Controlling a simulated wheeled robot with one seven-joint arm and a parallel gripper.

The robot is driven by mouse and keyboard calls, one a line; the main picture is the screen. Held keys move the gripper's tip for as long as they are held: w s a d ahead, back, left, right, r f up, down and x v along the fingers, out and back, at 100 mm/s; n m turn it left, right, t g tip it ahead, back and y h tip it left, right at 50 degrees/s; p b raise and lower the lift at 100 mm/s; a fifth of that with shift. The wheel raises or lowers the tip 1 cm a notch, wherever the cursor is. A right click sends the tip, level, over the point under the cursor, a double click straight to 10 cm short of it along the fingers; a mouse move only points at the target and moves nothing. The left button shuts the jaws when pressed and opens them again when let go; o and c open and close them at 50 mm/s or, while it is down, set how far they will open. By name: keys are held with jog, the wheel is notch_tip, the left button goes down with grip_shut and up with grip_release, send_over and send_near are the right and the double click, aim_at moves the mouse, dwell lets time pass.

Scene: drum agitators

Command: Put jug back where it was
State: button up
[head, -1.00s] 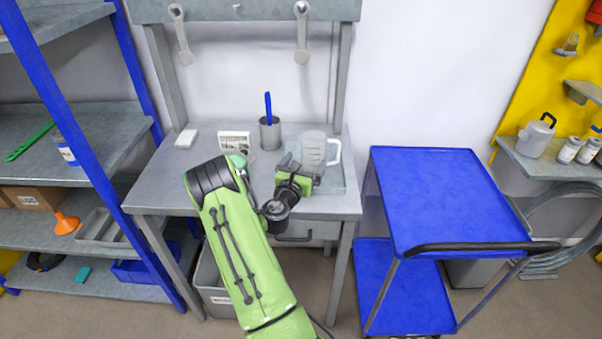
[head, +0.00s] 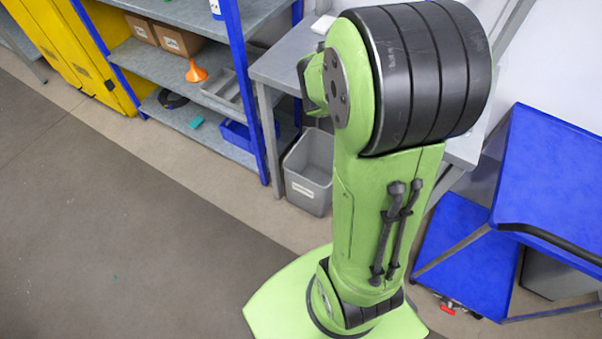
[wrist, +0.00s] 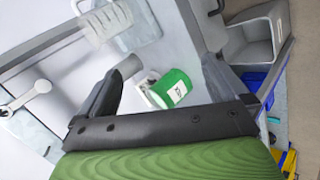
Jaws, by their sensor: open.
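In the wrist view the clear jug (wrist: 106,22) is at the top left, on or beside a pale glassy tray (wrist: 138,32) on the grey workbench (wrist: 62,60). My gripper (wrist: 160,66) is open, with its two dark fingers spread wide. It is apart from the jug, which lies beyond the left finger. A green labelled can (wrist: 172,88) and a grey cylinder (wrist: 130,66) show between the fingers, further off on the bench. In the head view my arm hides most of the workbench (head: 278,70), and neither the jug nor my gripper can be seen.
A grey bin (head: 308,175) stands on the floor by the bench. A blue trolley (head: 555,170) stands at the right. Blue-framed shelves (head: 180,70) hold boxes and an orange funnel (head: 195,70). The floor at the left is clear.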

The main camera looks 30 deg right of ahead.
jog(key=s+a+r+t+y, duration=0.1)
jog(key=s+a+y, duration=0.2)
jog(key=a, duration=0.6)
jog(key=s+a+r+t+y, duration=0.1)
jog(key=s+a+r+y, duration=0.1)
jog(key=a, duration=0.7)
jog(key=s+a+r+t+y, duration=0.1)
jog(key=s+a+y, duration=0.3)
jog(key=a, duration=0.5)
jog(key=shift+r+m+t, duration=0.3)
jog(key=shift+r+m, duration=0.1)
jog(key=shift+r, duration=0.35)
jog(key=shift+r, duration=0.15)
